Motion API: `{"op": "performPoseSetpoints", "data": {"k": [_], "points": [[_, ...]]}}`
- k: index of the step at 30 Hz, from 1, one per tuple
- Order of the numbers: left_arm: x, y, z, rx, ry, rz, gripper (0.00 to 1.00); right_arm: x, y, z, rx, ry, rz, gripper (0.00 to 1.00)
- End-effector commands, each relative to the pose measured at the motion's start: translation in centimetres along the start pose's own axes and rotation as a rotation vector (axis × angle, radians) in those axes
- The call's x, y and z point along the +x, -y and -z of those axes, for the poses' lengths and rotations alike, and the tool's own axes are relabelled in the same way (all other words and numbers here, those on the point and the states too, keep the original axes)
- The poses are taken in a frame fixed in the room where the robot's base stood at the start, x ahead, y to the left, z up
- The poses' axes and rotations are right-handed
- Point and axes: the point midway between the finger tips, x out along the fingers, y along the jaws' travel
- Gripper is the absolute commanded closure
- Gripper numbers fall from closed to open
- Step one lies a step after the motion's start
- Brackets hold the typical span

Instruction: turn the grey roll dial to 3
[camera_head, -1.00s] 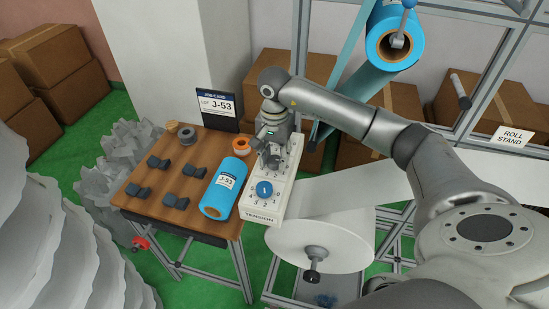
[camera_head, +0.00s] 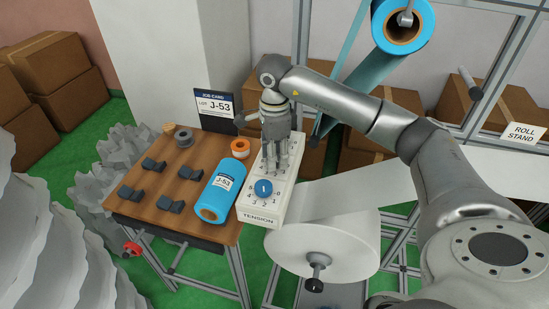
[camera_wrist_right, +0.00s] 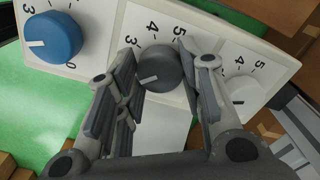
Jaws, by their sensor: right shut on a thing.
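The grey roll dial (camera_wrist_right: 158,70) sits on the white tension panel (camera_head: 283,196), between a blue dial (camera_head: 263,187) and a white dial (camera_wrist_right: 243,95). My right gripper (camera_head: 275,170) reaches down onto the panel and hides the grey dial in the head view. In the right wrist view the gripper (camera_wrist_right: 157,78) is shut on the grey dial, with a finger on either side. The dial's white mark points left and slightly down, below the printed 3; the marks 4 and 5 show above it. What it points at is hidden by a finger. My left gripper is out of view.
A large white roll (camera_head: 335,245) is close on the panel's right.

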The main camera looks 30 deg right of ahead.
Motion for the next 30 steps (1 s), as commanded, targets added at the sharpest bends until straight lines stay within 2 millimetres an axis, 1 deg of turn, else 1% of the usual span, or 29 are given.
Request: {"op": "performPoseSetpoints", "data": {"k": [1,12,21,30], "points": [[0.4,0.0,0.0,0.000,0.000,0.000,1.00,0.1,0.1,0.0,0.046,0.001,0.003,0.89],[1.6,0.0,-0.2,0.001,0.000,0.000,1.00,0.1,0.1,0.1,0.397,0.000,0.003,0.89],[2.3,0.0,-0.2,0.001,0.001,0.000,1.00,0.0,0.1,0.0,0.679,0.001,0.003,0.89],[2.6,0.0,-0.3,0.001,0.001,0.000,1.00,-0.1,0.1,0.0,0.910,0.002,0.003,0.89]]}}
